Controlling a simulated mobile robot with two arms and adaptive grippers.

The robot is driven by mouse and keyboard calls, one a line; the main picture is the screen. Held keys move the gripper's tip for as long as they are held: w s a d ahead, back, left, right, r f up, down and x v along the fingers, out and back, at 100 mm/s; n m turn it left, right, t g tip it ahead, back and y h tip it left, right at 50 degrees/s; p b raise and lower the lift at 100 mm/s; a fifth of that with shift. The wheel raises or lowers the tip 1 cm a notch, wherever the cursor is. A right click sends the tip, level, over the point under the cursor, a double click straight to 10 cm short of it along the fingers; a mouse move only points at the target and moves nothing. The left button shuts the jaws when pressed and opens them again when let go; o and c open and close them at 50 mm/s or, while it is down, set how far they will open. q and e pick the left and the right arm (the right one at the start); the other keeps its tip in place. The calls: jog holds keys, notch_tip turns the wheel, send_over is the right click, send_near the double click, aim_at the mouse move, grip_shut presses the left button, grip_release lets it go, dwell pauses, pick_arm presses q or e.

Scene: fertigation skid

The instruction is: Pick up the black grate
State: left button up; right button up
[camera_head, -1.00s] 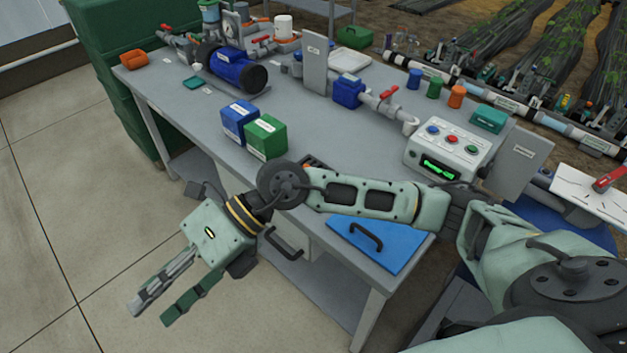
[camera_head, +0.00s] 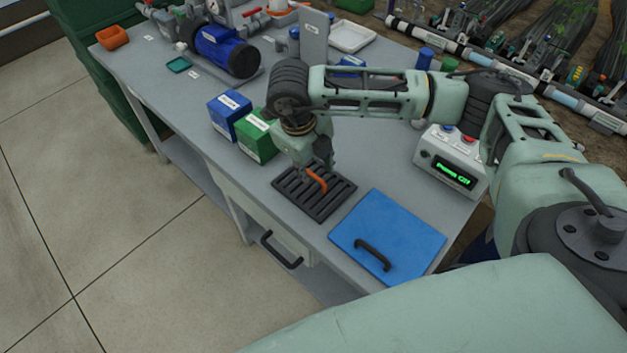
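The black slatted grate (camera_head: 322,204) lies flat on the grey table near its front edge, left of the blue panel. An orange curved handle (camera_head: 317,181) stands up from its middle. My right gripper (camera_head: 318,170) points down over the grate, with its fingers at the orange handle. The fingers are small and partly covered by my wrist, so whether they are closed on the handle does not show. My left gripper is not in view.
A blue box (camera_head: 229,112) and a green box (camera_head: 256,138) stand just behind-left of the grate. The blue panel with a black handle (camera_head: 385,238) lies to the right. A control box with a green display (camera_head: 452,168) stands further right. A blue pump (camera_head: 222,50) stands at the back left.

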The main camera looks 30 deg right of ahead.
aim_at(312, 175)
jog(key=x, duration=0.3)
jog(key=shift+w+p, duration=0.3)
jog(key=shift+p, duration=0.05)
jog(key=shift+w+f, duration=0.1)
jog(key=shift+f, duration=0.65)
jog(key=shift+d, duration=0.1)
jog(key=shift+c, duration=1.3)
jog(key=c, duration=0.4)
grip_shut()
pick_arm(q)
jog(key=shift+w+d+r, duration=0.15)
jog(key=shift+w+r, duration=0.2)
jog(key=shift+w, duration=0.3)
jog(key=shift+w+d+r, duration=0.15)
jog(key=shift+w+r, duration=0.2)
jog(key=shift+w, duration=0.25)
